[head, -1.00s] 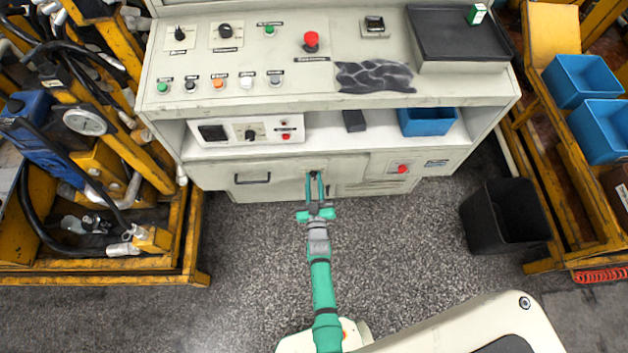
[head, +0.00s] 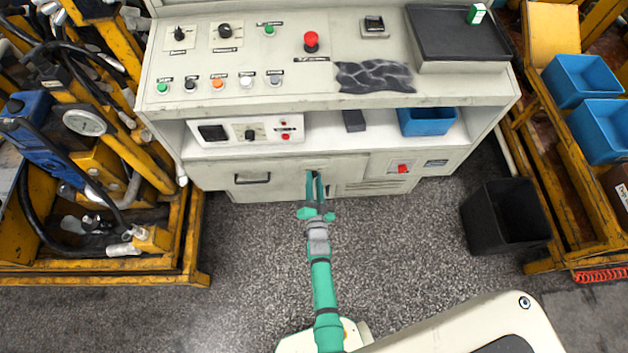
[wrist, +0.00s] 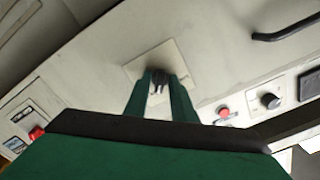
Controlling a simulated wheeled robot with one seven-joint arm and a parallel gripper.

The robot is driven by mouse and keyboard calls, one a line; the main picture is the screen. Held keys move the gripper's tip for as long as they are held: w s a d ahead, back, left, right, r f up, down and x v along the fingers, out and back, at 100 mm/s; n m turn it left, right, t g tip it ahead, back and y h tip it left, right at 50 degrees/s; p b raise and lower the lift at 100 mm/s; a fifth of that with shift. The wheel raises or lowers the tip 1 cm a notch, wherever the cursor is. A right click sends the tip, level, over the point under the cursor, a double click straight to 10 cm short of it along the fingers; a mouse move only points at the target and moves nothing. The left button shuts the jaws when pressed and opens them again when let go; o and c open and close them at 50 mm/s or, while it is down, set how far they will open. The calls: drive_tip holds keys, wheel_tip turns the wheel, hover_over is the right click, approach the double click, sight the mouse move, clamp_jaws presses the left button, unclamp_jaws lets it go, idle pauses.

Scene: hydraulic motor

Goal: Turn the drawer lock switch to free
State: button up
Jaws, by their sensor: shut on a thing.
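The drawer lock switch (wrist: 159,77) is a small black knob on a square pale plate (wrist: 178,54) in the wrist view. My gripper (wrist: 161,84) has its two green fingers closed on the knob, one on each side. In the head view my gripper (head: 315,178) reaches the front of the lower cabinet, right of the drawer (head: 230,190) and its black handle (head: 252,179). The fingers hide the switch there, and its exact pointing direction is hard to tell. The drawer front looks flush with the cabinet.
A red switch (head: 403,169) sits on the cabinet front to the right. A shelf above holds a control box (head: 265,130) and a blue bin (head: 428,121). A black waste bin (head: 505,215) stands on the floor at right. The floor before the cabinet is clear.

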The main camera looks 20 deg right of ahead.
drive_tip(key=shift+m, duration=0.7)
drive_tip(key=o, duration=0.7)
drive_tip(key=shift+s, duration=0.1)
drive_tip(key=v, duration=1)
drive_tip(key=shift+s+r, duration=0.1)
drive_tip(key=shift+s, duration=0.2)
